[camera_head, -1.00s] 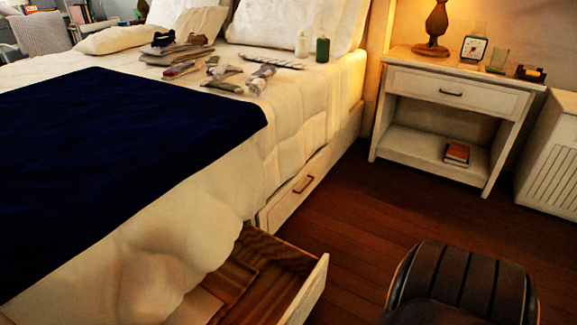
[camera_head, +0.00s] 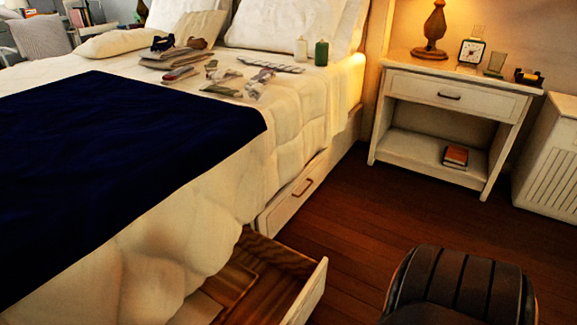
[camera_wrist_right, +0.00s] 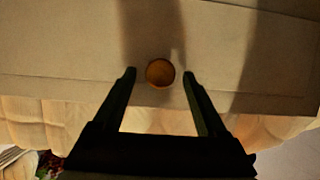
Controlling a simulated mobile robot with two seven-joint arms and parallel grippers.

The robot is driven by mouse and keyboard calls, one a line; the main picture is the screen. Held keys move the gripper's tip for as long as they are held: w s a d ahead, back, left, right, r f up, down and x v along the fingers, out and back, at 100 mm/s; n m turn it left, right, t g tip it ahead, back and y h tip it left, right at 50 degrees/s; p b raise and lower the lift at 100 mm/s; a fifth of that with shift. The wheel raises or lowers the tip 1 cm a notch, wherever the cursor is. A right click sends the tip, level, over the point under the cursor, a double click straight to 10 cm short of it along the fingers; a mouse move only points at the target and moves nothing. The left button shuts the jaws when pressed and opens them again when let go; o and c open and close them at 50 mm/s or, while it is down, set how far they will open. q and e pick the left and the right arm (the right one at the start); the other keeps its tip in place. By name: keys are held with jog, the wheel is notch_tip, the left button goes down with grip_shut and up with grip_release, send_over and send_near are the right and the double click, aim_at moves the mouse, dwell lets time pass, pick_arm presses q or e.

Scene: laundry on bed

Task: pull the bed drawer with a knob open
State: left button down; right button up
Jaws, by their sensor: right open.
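A bed drawer (camera_head: 315,287) stands pulled out from the side of the bed, at the bottom of the head view. Its wooden inside shows, but the outer face of its front is hidden there. In the right wrist view, a round orange-brown knob (camera_wrist_right: 160,73) sits on a pale flat panel (camera_wrist_right: 60,50). My right gripper (camera_wrist_right: 160,76) is open, with one finger on each side of the knob and a gap on both sides. My left gripper is in neither view.
A second bed drawer (camera_head: 285,205) with a bar handle is shut, farther along the bed. A white nightstand (camera_head: 450,90) with a lamp (camera_head: 433,30) stands beyond it. Dark wooden floor (camera_head: 370,220) lies clear between bed and nightstand. A navy blanket (camera_head: 120,170) covers part of the bed.

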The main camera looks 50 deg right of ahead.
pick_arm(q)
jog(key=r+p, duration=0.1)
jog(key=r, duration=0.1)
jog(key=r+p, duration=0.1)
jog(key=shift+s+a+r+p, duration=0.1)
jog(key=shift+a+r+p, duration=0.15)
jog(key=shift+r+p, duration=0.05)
pick_arm(e)
jog(key=v, duration=1)
jog(key=shift+s, duration=0.15)
